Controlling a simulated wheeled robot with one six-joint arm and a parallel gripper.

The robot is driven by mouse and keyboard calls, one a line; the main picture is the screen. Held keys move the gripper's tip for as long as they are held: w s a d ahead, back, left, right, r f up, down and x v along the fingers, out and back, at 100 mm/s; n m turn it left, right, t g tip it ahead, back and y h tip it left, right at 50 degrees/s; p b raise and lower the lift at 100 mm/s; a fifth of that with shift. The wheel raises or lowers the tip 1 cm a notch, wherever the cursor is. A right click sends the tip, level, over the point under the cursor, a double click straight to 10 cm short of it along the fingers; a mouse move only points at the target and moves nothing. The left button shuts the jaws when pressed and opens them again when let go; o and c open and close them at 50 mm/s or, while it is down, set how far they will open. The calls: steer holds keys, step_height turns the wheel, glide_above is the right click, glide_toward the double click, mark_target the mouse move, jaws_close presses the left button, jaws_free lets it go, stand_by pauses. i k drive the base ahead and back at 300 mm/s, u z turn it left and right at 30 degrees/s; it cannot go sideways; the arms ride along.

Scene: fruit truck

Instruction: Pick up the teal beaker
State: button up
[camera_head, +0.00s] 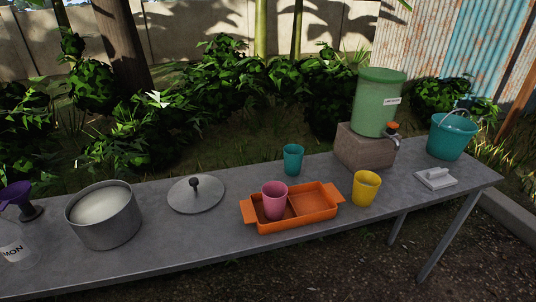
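The teal beaker (293,160) stands upright on the grey table (225,235), behind the orange tray (299,223). It looks like a small plain cup, and nothing touches it. Its lower edge is close to the tray's back rim, with a small gap. My gripper is not in view.
A pink cup (274,202) stands in the tray's left part. A yellow cup (365,190) is right of the tray. A lid (196,199) and pot (104,218) are left. A green dispenser (377,104) on a block (362,151) and teal bucket (451,139) are right.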

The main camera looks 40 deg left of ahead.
mark_target(293, 163)
steer(key=u, duration=0.95)
steer(key=i, duration=1.05)
steer(key=u, duration=0.95)
